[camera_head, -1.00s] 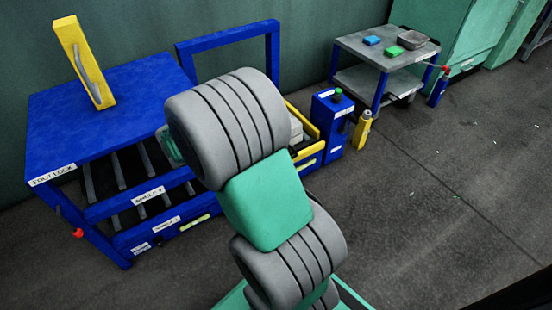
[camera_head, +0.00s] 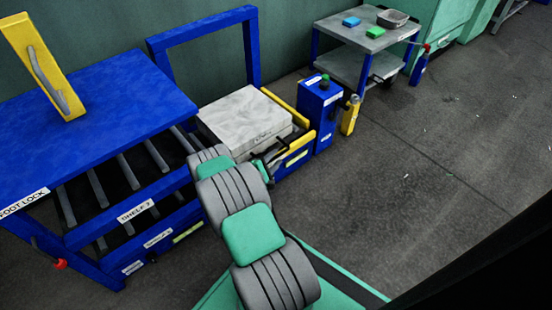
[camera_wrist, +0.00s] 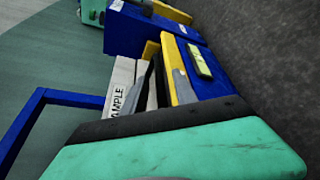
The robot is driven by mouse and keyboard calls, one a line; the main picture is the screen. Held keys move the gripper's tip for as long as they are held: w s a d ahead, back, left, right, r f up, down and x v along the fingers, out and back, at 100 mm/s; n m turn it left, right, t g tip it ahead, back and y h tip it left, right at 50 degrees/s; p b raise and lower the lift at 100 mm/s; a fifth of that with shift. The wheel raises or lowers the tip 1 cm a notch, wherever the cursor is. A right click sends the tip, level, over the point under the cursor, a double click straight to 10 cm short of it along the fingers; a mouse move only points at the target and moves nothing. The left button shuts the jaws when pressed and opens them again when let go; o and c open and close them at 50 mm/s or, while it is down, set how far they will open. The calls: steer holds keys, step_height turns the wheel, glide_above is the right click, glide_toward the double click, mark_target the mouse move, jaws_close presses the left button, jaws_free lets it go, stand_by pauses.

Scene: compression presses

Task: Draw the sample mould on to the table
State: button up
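The sample mould (camera_head: 247,118) is a pale grey block. It lies in a blue frame with yellow side rails, to the right of the blue table (camera_head: 125,95). In the wrist view the mould's white side, lettered "SAMPLE" (camera_wrist: 124,98), shows beyond my gripper's green body. My gripper (camera_head: 272,168) is at the mould's near right side, close to the front of the frame. Dark, narrow parts stand in front of the mould there. I cannot tell whether they are fingers or a handle, or whether they touch the mould. My arm hides part of the frame's near side.
A yellow block with a grey handle (camera_head: 42,65) stands on the table. A blue box with a green button (camera_head: 320,112) and a yellow post (camera_head: 350,115) stand right of the mould. A grey trolley (camera_head: 365,35) is farther back.

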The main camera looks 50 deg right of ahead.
steer(key=shift+x, duration=1.2)
jaws_close()
stand_by(0.5)
